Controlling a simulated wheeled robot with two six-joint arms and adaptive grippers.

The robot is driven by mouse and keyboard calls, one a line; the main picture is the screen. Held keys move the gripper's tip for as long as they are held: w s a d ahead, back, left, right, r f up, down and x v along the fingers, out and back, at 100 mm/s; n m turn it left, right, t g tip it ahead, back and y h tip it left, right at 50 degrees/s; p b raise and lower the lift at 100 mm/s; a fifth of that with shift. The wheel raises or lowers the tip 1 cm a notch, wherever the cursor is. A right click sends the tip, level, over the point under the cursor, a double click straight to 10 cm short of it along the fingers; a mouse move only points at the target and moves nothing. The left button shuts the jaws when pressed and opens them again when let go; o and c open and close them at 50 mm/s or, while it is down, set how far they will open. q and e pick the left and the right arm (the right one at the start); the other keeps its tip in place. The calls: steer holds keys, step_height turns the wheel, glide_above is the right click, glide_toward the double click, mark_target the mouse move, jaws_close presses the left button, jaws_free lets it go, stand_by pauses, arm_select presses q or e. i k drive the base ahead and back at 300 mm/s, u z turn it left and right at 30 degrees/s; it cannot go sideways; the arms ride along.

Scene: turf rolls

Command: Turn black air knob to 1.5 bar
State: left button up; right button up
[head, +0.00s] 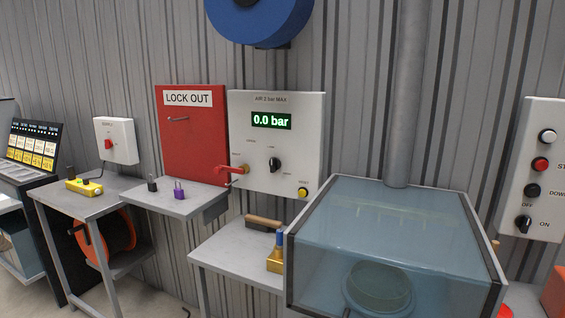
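The black air knob (275,165) sits on the front of a white air panel (308,140) on the wall. The panel is headed "AIR 2 bar MAX". Its green display (271,121) reads 0.0 bar. A red lever handle (232,169) is at the panel's lower left and points left. A small yellow button (302,192) is at its lower right. The knob's pointer direction is too small to tell surely. Neither of my grippers shows in the head view.
A red LOCK OUT cabinet (190,135) hangs left of the panel, above a shelf (185,205) with padlocks. A bench (225,255) with a brush stands below the panel. A clear-covered tank (400,235) stands front right. A grey pipe (405,95) rises behind it.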

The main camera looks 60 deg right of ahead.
mark_target(274, 164)
steer(key=z, duration=0.55)
steer(key=i, duration=0.85)
steer(key=z, duration=0.85)
